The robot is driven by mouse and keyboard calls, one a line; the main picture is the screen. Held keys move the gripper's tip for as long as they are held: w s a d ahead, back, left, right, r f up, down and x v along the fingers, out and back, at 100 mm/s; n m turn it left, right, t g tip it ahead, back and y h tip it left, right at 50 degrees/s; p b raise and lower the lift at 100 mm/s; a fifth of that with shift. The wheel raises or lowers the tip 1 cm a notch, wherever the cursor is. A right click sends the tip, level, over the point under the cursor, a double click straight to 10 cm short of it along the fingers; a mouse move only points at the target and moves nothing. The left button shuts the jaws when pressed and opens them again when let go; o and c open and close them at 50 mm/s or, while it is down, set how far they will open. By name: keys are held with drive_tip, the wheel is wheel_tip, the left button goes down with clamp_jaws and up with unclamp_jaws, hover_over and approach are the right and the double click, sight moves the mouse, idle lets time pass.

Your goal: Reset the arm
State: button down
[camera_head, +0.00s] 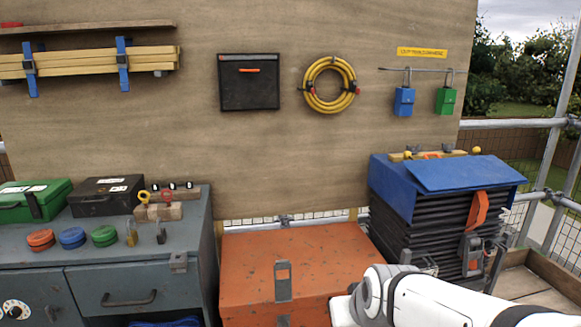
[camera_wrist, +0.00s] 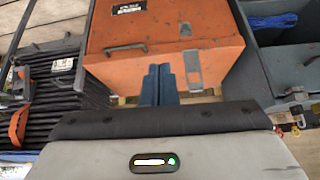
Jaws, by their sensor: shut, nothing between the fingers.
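My gripper (camera_wrist: 157,84) shows in the wrist view with its two blue-grey fingers together, shut and empty. The orange chest (camera_wrist: 200,40) is beyond the fingertips in that view. In the head view my white arm reaches in from the lower right, in front of the right part of the orange chest (camera_head: 300,255). The gripper's fingers cannot be made out in the head view. I cannot tell how far the fingertips are from the chest.
A grey workbench (camera_head: 130,285) at left holds cases and coloured round tins. A stack of dark tiles (camera_head: 410,225) under a blue cover (camera_head: 460,175) stands at right, close to my arm. A plywood wall (camera_head: 200,150) with hanging tools rises behind.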

drive_tip(key=s+d+r+g+p, duration=0.2)
drive_tip(key=s+r+p, duration=0.3)
drive_tip(key=r+p, duration=0.2)
drive_tip(key=s+d+r+m+g+h+p, duration=0.1)
drive_tip(key=s+r+p, duration=0.3)
drive_tip(key=r+p, duration=0.4)
drive_tip(key=shift+s+d+r+m+g, duration=0.3)
drive_tip(key=shift+s+d+r+g, duration=0.1)
drive_tip(key=shift+r, duration=0.45)
